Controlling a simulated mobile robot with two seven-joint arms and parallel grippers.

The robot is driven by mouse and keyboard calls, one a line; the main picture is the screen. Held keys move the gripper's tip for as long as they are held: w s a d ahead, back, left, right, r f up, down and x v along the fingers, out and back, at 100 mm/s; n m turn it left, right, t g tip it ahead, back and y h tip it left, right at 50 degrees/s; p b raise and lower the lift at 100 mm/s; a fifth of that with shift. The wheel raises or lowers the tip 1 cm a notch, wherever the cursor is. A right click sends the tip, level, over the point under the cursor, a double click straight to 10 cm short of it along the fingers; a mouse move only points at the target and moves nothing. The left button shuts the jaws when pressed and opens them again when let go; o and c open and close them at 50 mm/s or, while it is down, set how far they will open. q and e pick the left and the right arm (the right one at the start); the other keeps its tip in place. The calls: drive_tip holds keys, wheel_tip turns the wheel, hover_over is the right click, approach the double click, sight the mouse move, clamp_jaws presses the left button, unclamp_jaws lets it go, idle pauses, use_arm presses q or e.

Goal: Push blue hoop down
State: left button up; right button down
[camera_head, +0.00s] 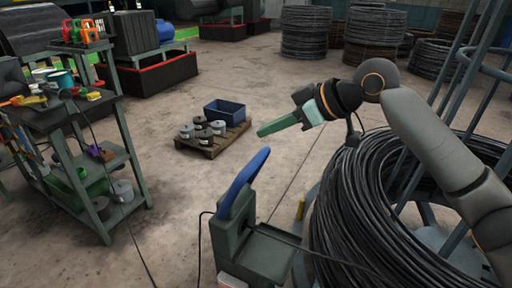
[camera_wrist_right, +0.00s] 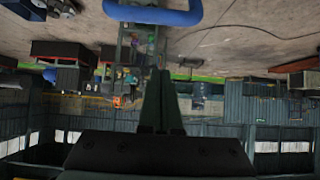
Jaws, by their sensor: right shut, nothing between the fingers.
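The blue hoop (camera_head: 242,181) stands raised and tilted on a grey-green machine box (camera_head: 254,251) in the lower middle of the head view. It also shows at the top of the right wrist view (camera_wrist_right: 153,14) as a blue curved bar. My right gripper (camera_head: 260,133) comes in from the right, shut and empty, with green fingers pointing left. In the head view it appears above and a little right of the hoop's upper end, apart from it. In the right wrist view the shut fingers (camera_wrist_right: 161,85) show below the hoop with a gap. My left gripper is not in view.
A large black wire coil (camera_head: 352,215) on a stand is at the right. A pallet (camera_head: 213,141) with several cans and a blue crate (camera_head: 224,111) sits on the floor behind. A tool cart (camera_head: 118,165) is at the left.

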sight(252, 163)
drive_tip(key=w+a+f, duration=0.1)
drive_tip(key=f, duration=0.1)
drive_tip(key=w+a+f+p, duration=0.1)
drive_tip(key=a+f, duration=0.1)
drive_tip(key=f, duration=0.1)
drive_tip(key=a+f+p, duration=0.1)
drive_tip(key=f, duration=0.1)
drive_tip(key=shift+w+a+f, duration=0.2)
drive_tip(key=shift+w+a, duration=0.15)
drive_tip(key=shift+w, duration=0.05)
drive_tip(key=shift+s+d+f, duration=0.25)
drive_tip(key=shift+d+f, duration=0.1)
drive_tip(key=shift+d, duration=0.05)
drive_tip(key=shift+f, duration=0.1)
